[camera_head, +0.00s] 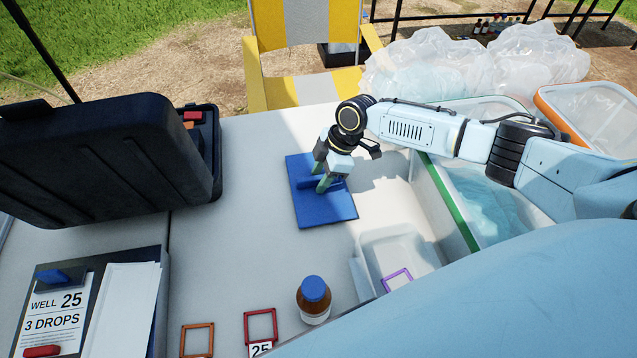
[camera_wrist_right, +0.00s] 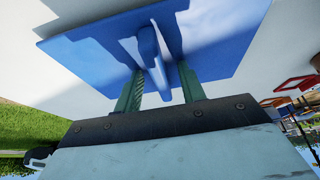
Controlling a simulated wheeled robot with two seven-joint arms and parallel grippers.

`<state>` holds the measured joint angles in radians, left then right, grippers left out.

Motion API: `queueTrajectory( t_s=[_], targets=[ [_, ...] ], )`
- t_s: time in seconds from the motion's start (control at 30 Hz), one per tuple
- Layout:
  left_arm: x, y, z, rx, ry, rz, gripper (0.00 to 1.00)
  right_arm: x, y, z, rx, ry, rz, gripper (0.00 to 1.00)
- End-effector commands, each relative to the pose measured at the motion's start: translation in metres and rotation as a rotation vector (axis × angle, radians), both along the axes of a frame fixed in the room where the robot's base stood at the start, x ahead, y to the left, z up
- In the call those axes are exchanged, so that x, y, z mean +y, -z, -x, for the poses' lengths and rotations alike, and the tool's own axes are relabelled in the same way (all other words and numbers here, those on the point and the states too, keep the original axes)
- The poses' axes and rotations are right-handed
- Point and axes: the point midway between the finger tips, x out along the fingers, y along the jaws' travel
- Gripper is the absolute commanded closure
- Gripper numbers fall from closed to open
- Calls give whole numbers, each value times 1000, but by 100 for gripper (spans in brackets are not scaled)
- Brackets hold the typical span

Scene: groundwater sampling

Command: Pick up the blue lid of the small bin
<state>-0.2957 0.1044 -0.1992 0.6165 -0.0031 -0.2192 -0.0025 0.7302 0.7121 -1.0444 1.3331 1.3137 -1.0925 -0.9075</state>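The blue lid (camera_head: 325,205) lies flat on the white table, with a raised ridge handle on top; it also shows in the right wrist view (camera_wrist_right: 215,35). My right gripper (camera_head: 323,182) is over the lid, pointing down. In the right wrist view its two green fingers (camera_wrist_right: 160,80) stand apart on either side of the handle (camera_wrist_right: 151,50), with gaps visible, so it is open. A small translucent bin (camera_head: 372,248) without a lid stands to the right of and nearer than the lid. My left gripper is not in view.
A black case (camera_head: 95,150) stands at left, above a clipboard (camera_head: 160,290). A brown bottle with a blue cap (camera_head: 314,298) and red (camera_head: 262,312) and orange frames stand near the front. A large green-rimmed bin (camera_head: 447,195) is at right. The table left of the lid is clear.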

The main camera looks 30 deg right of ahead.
Motion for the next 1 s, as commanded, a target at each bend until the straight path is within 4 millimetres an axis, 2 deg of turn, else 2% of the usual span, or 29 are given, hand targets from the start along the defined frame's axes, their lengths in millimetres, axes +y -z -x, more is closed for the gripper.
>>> queueTrajectory(
  t_s=[0.23, 0.5, 0.57, 0.87, 1.0],
  targets=[
    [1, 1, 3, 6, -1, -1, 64, 0, 1, 0, 1, 0, 0, 60],
    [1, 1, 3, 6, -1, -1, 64, 0, 1, 0, 1, 0, 1, 94],
    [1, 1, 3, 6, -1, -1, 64, 0, 1, 0, 1, 0, 1, 100],
    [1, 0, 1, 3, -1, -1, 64, 0, -1, 0, 0, 0, 1, 100],
    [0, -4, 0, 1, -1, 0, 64, -1, -17, 0, -2, -1, -1, 100]
  ],
)
